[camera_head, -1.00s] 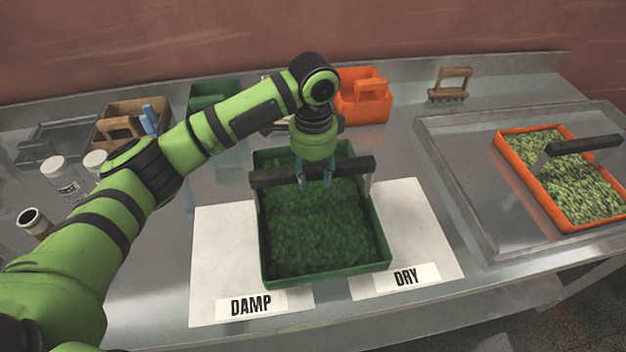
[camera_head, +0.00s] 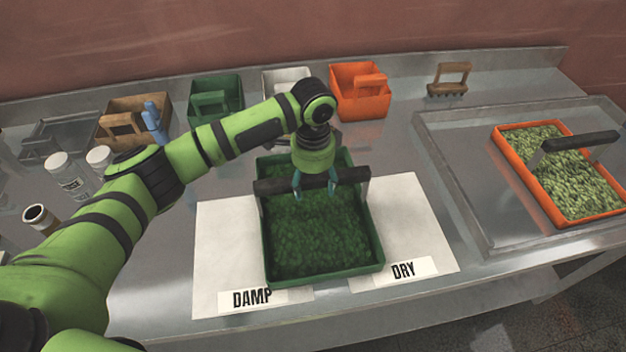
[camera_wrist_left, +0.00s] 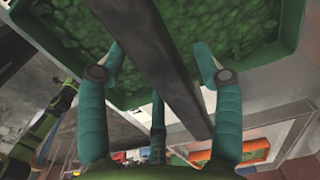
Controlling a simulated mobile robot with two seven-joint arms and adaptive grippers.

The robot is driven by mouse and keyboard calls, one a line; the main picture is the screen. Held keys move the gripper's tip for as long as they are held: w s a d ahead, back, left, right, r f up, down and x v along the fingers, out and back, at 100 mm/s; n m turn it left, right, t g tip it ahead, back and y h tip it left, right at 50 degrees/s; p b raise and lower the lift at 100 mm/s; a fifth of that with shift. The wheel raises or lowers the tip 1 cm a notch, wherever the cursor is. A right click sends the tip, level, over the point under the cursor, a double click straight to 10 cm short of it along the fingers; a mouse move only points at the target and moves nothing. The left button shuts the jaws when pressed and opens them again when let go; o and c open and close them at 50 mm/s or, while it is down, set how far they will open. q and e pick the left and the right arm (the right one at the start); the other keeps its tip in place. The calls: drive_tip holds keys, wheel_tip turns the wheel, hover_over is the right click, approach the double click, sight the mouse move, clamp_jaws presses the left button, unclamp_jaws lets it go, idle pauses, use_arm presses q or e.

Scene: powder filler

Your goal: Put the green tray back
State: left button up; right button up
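The green tray (camera_head: 375,273) is filled with green granules and has a dark bar handle (camera_head: 270,185) across it. It sits over the middle of a white sheet (camera_head: 225,235), between the DAMP (camera_head: 252,298) and DRY (camera_head: 403,270) labels. My left gripper (camera_head: 315,190) is above the tray at the handle. In the left wrist view its fingers (camera_wrist_left: 163,75) are spread on both sides of the handle (camera_wrist_left: 160,50), with visible gaps. The tray's green rim also shows there (camera_wrist_left: 290,25). My right gripper is not in view.
An orange tray (camera_head: 550,205) with pale green contents stands in a metal basin (camera_head: 470,185) at right. Along the back are a wooden caddy (camera_head: 125,115), a green bin (camera_head: 215,100), an orange bin (camera_head: 360,95) and a brush (camera_head: 449,80). Bottles (camera_head: 70,178) stand at left.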

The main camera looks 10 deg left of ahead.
use_arm(q)
drive_tip(key=shift+r, duration=0.15)
drive_tip(key=shift+w+r, duration=0.1)
drive_tip(key=shift+r, duration=0.25)
wheel_tip(320, 180, up, 11)
drive_tip(key=b, duration=0.3)
drive_tip(key=shift+r+b, duration=0.2)
drive_tip(key=shift+b, duration=0.2)
